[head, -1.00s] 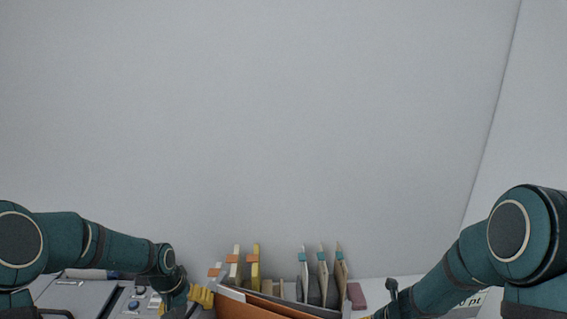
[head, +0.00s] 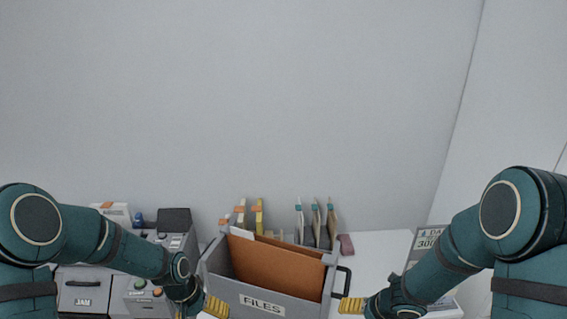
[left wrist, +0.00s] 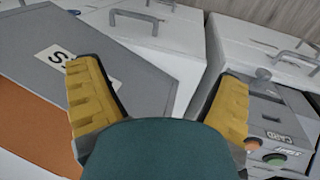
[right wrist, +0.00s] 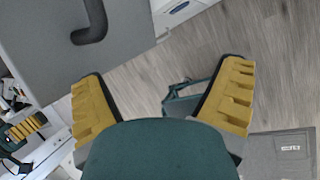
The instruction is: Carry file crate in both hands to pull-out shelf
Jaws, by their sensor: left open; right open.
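The grey file crate (head: 305,307) with a "FILES" label stands on the white desk in the head view, holding brown and white folders. A dark handle (head: 341,284) sticks out at its right end; it also shows in the right wrist view (right wrist: 92,24). My left gripper (head: 205,304) is open beside the crate's left end. In the left wrist view the crate (left wrist: 130,60) lies behind and left of the yellow fingers (left wrist: 160,105). My right gripper (head: 352,305) is open just right of the crate, apart from the handle as far as I see. The pull-out shelf is not clearly identifiable.
Grey machines with buttons (head: 143,291) and a drawer unit (head: 82,287) stand left of the crate. Upright folders (head: 316,222) stand behind it against the wall. A calendar-like sign (head: 428,240) is at right. White desk surface (head: 375,255) is clear behind my right gripper.

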